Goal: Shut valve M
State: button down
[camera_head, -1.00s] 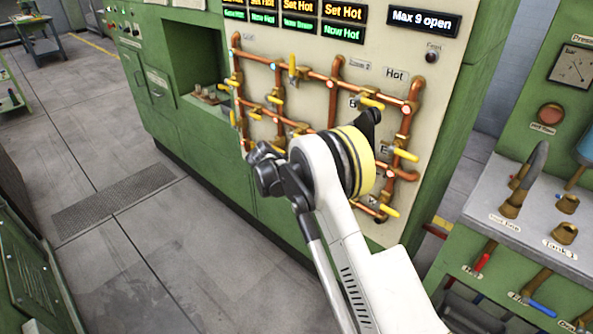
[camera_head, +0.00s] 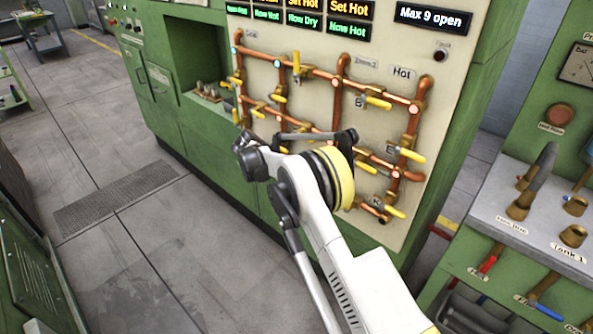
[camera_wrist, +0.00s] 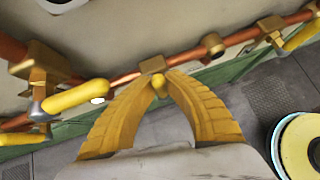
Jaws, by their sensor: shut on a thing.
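Copper pipes (camera_head: 320,75) with several yellow-handled valves run across the cream panel (camera_head: 440,60) in the head view. No label M is legible, so I cannot tell which valve is M. In the wrist view my gripper (camera_wrist: 156,75) has its two yellow fingers closed around the end of a yellow valve handle (camera_wrist: 157,83), below a brass valve body (camera_wrist: 152,65). This handle points toward the camera. In the head view my arm hides the gripper and the valve it holds.
Another yellow handle (camera_wrist: 75,97) is close left of the fingers in the wrist view. Above the pipes is a "Max 9 open" display (camera_head: 433,18). A bench (camera_head: 485,200) with brass fittings stands at the right. The floor (camera_head: 150,250) at left is clear.

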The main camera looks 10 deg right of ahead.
jog(key=c, duration=1.4)
grip_release()
jog(key=shift+d+f, duration=0.1)
jog(key=v, duration=1.2)
